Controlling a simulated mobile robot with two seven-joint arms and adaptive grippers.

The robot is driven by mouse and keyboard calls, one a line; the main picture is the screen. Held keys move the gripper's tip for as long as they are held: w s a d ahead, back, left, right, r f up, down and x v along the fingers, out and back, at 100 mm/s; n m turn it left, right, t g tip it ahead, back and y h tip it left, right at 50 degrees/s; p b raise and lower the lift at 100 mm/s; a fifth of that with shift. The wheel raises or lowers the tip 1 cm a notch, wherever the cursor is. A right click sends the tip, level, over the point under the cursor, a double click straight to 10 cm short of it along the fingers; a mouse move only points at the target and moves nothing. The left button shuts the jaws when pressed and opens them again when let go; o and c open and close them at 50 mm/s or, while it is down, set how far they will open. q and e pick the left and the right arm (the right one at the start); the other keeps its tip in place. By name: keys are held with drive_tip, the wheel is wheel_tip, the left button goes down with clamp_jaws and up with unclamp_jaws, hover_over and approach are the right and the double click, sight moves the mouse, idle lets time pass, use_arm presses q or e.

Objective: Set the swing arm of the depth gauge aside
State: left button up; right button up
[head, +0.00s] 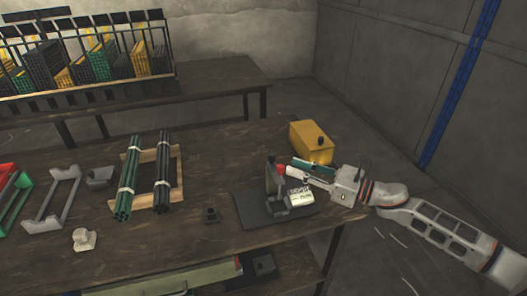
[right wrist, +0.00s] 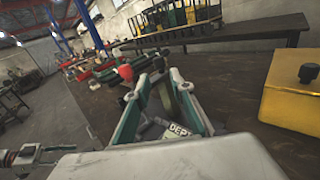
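The depth gauge is a small grey device (head: 280,200) on a dark base plate (head: 252,214) near the right end of the table. It has a red ball knob (head: 281,169) and a pale label (head: 299,197), which reads "DEPT…" in the right wrist view (right wrist: 180,133). My right gripper (head: 298,165) reaches in from the right, low over the gauge. In the right wrist view its two green-sided fingers (right wrist: 160,74) stand apart, and the red knob (right wrist: 125,72) shows outside the left finger. Whether a finger touches the swing arm is hidden. My left gripper is out of view.
A yellow box with a black knob (head: 310,142) stands just behind my right gripper. A small dark cylinder (head: 211,214) and a wooden rack (head: 174,190) with green and black rod bundles lie to the left. Table between rack and gauge is mostly clear.

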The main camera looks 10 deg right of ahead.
sight(272, 154)
drive_tip(key=shift+n, duration=0.4)
drive_tip(key=x, duration=0.5)
drive_tip(key=r+p+x, duration=0.1)
drive_tip(key=x, duration=0.2)
drive_tip(key=shift+w, duration=0.15)
drive_tip(key=shift+w+a, duration=0.15)
drive_tip(key=shift+a, duration=0.05)
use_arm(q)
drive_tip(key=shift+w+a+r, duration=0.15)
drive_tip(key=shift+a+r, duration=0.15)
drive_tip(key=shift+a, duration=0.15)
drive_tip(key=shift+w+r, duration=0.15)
use_arm(e)
clamp_jaws()
